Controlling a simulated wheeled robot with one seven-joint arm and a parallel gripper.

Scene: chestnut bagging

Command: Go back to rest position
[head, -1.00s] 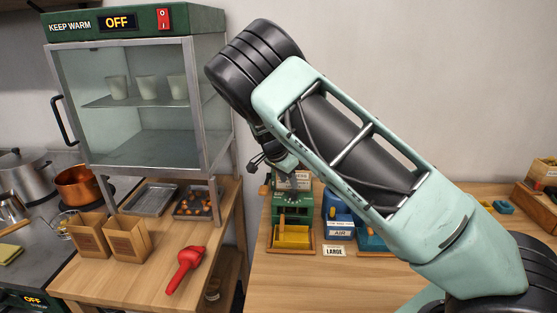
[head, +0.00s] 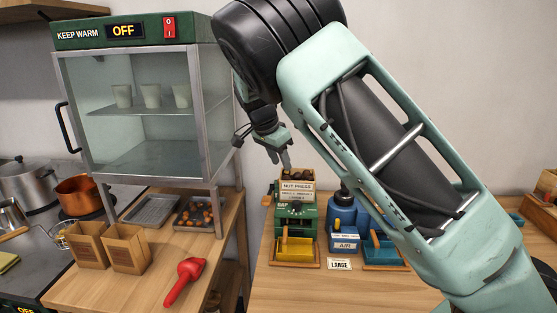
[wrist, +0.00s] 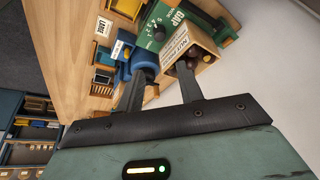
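My gripper (head: 286,158) hangs in the air above the green nut press, under my raised arm. In the wrist view my gripper (wrist: 160,72) shows two dark fingers spread apart with nothing between them. The nut press (head: 296,218) stands on the right-hand wooden table, with dark nuts in its top box and a yellow tray in front. It also shows in the wrist view (wrist: 158,25), beyond the fingertips. The red scoop (head: 184,281) lies on the left-hand wooden table. Two brown paper bags (head: 128,249) stand beside it.
A keep-warm cabinet (head: 140,115) marked OFF holds several pale cups. A tray of chestnuts (head: 202,227) and an empty metal tray (head: 152,210) sit beneath it. A blue AIR machine (head: 345,220) stands right of the press. A copper pot (head: 78,194) is at the left.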

